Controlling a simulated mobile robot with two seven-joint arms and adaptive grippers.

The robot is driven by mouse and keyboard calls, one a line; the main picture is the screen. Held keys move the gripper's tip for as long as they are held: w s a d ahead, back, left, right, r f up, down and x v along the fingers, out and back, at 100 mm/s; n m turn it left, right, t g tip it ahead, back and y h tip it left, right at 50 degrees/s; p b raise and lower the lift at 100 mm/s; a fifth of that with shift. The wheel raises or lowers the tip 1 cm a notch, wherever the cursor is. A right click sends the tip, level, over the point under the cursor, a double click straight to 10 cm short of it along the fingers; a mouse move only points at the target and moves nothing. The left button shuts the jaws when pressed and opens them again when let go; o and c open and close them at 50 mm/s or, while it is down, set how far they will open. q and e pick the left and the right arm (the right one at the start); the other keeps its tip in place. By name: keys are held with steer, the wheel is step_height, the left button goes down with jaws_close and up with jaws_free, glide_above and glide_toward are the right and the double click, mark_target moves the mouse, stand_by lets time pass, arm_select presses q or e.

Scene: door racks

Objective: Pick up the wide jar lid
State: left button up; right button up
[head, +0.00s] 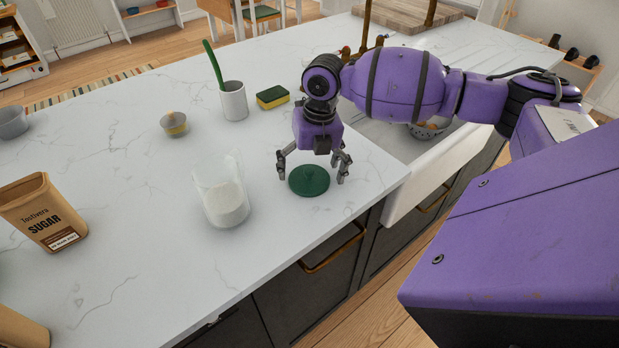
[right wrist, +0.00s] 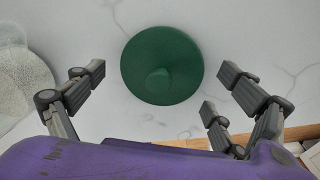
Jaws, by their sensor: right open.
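The wide jar lid (head: 309,181) is a round dark green disc lying on the white countertop near its front edge. In the right wrist view the lid (right wrist: 162,66) shows a small raised knob and lies ahead of and between the fingers. My right gripper (head: 314,176) is open and points down over the lid, with fingers on either side of it. In the right wrist view the open gripper (right wrist: 160,82) holds nothing. My left gripper is not in view.
A glass jar of white contents (head: 224,196) stands just left of the lid. Behind are a white cup with a green utensil (head: 233,101), a sponge (head: 272,97) and a small bowl (head: 174,124). A sugar package (head: 43,212) stands far left. The sink (head: 440,165) is right.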

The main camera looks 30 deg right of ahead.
steer(key=c, duration=0.5)
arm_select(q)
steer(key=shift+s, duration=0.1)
arm_select(e)
steer(key=c, duration=1.2)
steer(key=shift+o, duration=0.2)
